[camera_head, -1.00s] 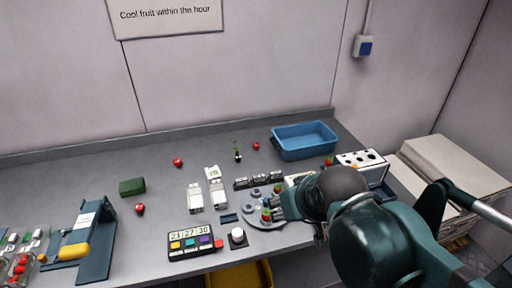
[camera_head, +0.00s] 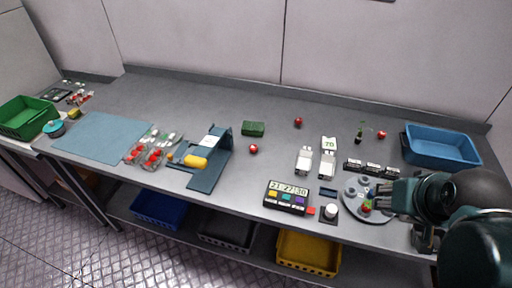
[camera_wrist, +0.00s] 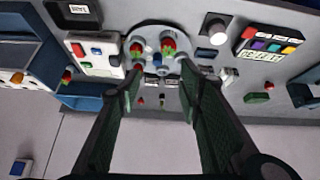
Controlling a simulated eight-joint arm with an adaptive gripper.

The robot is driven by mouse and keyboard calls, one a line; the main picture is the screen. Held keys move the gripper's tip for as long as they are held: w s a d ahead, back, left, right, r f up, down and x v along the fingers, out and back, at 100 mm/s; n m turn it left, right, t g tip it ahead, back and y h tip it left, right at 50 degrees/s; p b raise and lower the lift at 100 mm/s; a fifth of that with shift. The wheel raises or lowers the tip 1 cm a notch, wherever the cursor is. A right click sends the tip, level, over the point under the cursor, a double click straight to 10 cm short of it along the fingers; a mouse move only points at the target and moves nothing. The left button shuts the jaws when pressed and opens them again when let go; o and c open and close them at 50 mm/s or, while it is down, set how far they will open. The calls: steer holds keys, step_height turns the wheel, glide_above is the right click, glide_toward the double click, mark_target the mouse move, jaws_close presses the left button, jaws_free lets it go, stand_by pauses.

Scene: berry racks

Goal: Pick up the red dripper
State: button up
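A small red thing with green on it (camera_head: 366,207) sits on a round grey plate (camera_head: 353,208) at the right of the bench. In the wrist view, two red-and-green pieces, left (camera_wrist: 137,49) and right (camera_wrist: 168,46), show on that plate (camera_wrist: 157,30). I cannot tell for sure which red piece is the dripper. My gripper (camera_wrist: 160,74) is open, its two fingers wide apart, with nothing visible held between them. In the head view my gripper (camera_head: 391,197) is at the plate's right side and hides part of it.
A blue bin (camera_head: 440,147) stands behind my gripper. A timer (camera_head: 287,197) and a white knob (camera_head: 330,211) are left of the plate. Black labelled blocks (camera_head: 370,168) stand behind it. Loose red fruit (camera_head: 298,121) lies farther back. The bench's back middle is mostly clear.

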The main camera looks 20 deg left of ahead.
steer(key=w+a+r+n+g+p, duration=0.2)
steer(key=w+a+r+n+p, duration=0.25)
steer(key=w+a, duration=0.4)
steer(key=n+g+p, duration=0.5)
steer(key=n+p, duration=0.5)
steer(key=n, duration=0.4)
glide_above(254, 146)
steer(key=f, duration=1.1)
steer(key=shift+w+d+f, duration=0.1)
steer(key=shift+d+f, duration=0.15)
steer(key=shift+a+f, duration=0.25)
steer(key=shift+f, duration=1.25)
